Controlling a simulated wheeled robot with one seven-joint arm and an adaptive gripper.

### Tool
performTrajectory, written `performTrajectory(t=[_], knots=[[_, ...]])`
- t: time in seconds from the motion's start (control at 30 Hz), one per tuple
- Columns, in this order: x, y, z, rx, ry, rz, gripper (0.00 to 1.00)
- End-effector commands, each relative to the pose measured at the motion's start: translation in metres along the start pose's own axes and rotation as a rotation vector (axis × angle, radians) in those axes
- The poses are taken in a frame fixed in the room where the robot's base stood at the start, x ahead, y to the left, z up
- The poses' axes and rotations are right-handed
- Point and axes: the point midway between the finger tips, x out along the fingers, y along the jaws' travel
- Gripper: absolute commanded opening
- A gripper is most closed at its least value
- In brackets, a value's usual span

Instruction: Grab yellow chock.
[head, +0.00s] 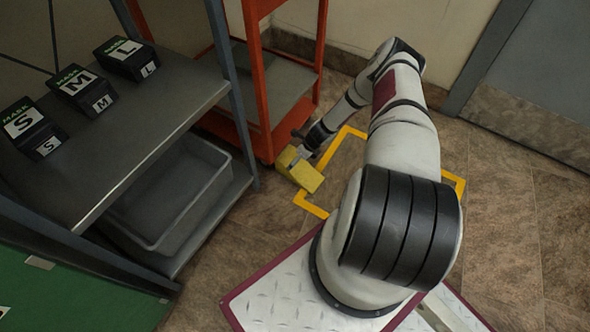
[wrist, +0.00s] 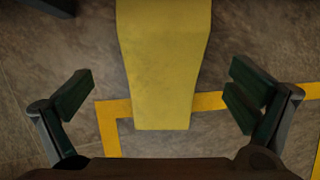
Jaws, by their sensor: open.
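The yellow chock (head: 301,172) lies on the brown tiled floor by the foot of the orange rack, at a corner of the yellow floor marking. In the wrist view the chock (wrist: 165,70) runs down from the top edge to the middle, its near end overlapping the yellow line. My gripper (wrist: 160,95) is open, with one finger on each side of the chock and visible floor between. No contact shows. In the head view my gripper (head: 305,146) is small and close to the chock's far side, and partly hides it.
The orange rack (head: 263,95) stands right beside the chock. A grey shelf (head: 165,95) with several black mask boxes (head: 128,58) and a grey bin (head: 175,195) is to the left. Yellow floor tape (head: 312,207) frames a square. Open floor lies to the right.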

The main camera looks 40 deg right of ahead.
Motion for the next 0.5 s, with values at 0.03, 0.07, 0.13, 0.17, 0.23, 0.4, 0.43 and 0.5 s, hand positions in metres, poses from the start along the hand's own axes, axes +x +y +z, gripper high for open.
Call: performTrajectory(t=[0.03,0.07,0.13,0.17,0.23,0.4,0.43,0.5], knots=[[0.007,-0.001,-0.001,-0.001,0.000,-0.001,1.00],[0.010,-0.001,-0.001,-0.001,0.000,-0.001,1.00],[0.013,0.000,0.000,-0.002,0.000,-0.001,1.00],[0.014,0.000,0.000,-0.002,0.000,-0.001,1.00],[0.017,-0.001,-0.001,-0.002,0.000,-0.001,1.00],[0.035,-0.002,-0.005,-0.002,0.001,-0.001,1.00],[0.038,-0.002,-0.005,-0.002,0.001,-0.001,1.00],[0.046,-0.003,-0.006,-0.003,0.000,-0.001,1.00]])
